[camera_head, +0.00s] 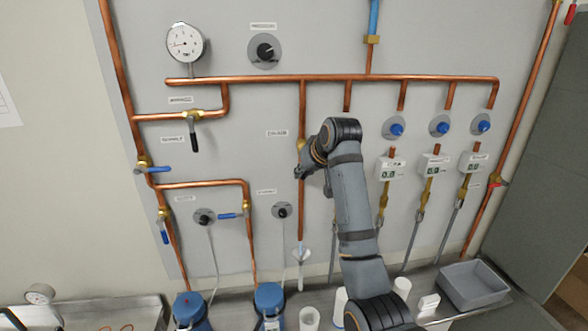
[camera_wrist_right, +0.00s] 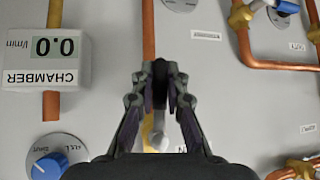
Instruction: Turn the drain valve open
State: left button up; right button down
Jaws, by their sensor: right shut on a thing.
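A brass valve (camera_head: 301,146) sits on the vertical copper pipe that runs down to a small funnel, and I take it for the drain valve. Its label is too small to read surely. My right gripper (camera_head: 302,172) is at this valve, in front of the pipe, and hides most of its handle. In the right wrist view, the right gripper (camera_wrist_right: 160,75) is shut on the handle, with brass and a pale grey piece (camera_wrist_right: 157,132) showing between its fingers. How far the handle is turned cannot be told. My left gripper is not in view.
A lever valve with a black handle (camera_head: 194,140) and blue-handled valves (camera_head: 152,169) are to the left. Blue knobs (camera_head: 396,129) and flow meters (camera_head: 391,168) are to the right. Below are blue canisters (camera_head: 190,309), white cups and a grey bin (camera_head: 472,283).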

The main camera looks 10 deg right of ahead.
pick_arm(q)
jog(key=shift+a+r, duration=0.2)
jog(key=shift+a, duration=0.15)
pick_arm(e)
jog(key=shift+d+h, duration=0.15)
jog(key=shift+h, duration=0.15)
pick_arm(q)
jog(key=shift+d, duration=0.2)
pick_arm(e)
jog(key=c, duration=1.3)
grip_release()
jog(key=shift+c, duration=0.2)
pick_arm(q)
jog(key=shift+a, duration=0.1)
pick_arm(e)
jog(key=shift+s+d+r, duration=0.1)
jog(key=shift+r, duration=0.05)
jog(key=a+v, duration=0.1)
jog(key=v, duration=0.6)
jog(key=shift+d, duration=0.45)
